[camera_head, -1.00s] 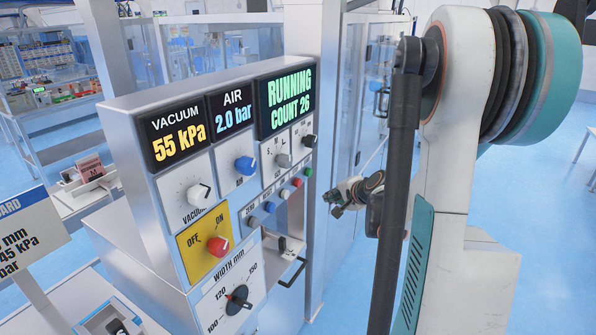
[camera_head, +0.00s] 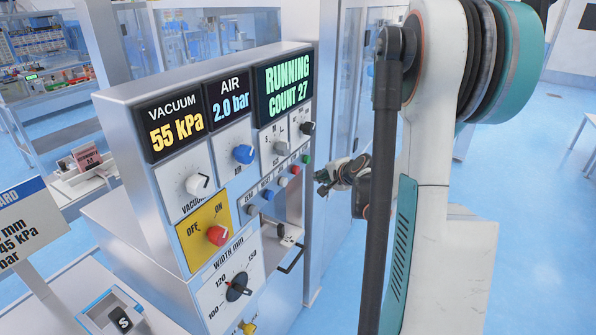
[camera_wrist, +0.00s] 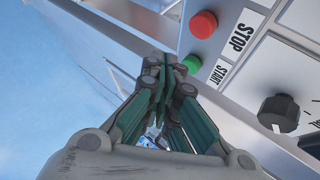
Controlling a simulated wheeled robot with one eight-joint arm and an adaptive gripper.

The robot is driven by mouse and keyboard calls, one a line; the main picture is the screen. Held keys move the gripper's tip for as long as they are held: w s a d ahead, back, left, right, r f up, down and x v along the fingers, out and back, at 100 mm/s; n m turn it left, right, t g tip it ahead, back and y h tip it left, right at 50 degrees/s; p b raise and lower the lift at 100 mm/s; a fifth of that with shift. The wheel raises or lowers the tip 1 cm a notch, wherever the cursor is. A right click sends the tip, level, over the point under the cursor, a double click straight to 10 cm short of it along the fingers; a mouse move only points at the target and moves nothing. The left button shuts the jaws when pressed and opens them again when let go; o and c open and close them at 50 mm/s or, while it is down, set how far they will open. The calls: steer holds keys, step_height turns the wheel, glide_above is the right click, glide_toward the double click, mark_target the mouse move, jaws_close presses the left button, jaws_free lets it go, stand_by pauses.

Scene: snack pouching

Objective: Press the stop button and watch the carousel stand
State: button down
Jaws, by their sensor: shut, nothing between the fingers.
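The red stop button (camera_head: 295,170) is on the lower right of the control panel; in the wrist view it is the red button (camera_wrist: 203,24) beside the word STOP. The green start button (camera_head: 306,159) is just beside it, and shows in the wrist view (camera_wrist: 191,64) close to my fingertips. My gripper (camera_head: 321,182) is shut and empty, to the right of the panel, apparently apart from both buttons. Its closed fingertips show in the wrist view (camera_wrist: 160,66). The display (camera_head: 286,86) reads RUNNING, COUNT 27. I cannot make out the carousel.
Near the buttons are a black knob (camera_head: 307,128), a blue knob (camera_head: 244,154) and a red-handled OFF/ON switch (camera_head: 218,235). A dark handle (camera_head: 291,260) juts out below. Glass-panelled machinery stands behind; open blue floor lies to the right.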

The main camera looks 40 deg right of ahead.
steer(key=shift+w+a, duration=0.25)
steer(key=shift+w, duration=0.35)
steer(key=shift+w+a, duration=0.3)
steer(key=shift+w, duration=0.35)
steer(key=shift+w+a, duration=0.25)
steer(key=shift+w, duration=0.35)
steer(key=shift+w+a+b, duration=0.15)
steer(key=shift+w+b, duration=0.15)
steer(key=shift+w, duration=0.05)
steer(key=shift+w+a, duration=0.2)
steer(key=shift+w, duration=0.25)
stand_by(0.9)
steer(key=shift+s, duration=0.1)
stand_by(0.4)
steer(key=shift+s+d, duration=0.35)
steer(key=shift+s, duration=0.4)
steer(key=s, duration=0.1)
steer(key=s+d, duration=0.1)
steer(key=s, duration=0.1)
steer(key=s+d+b, duration=0.1)
steer(key=shift+s, duration=0.3)
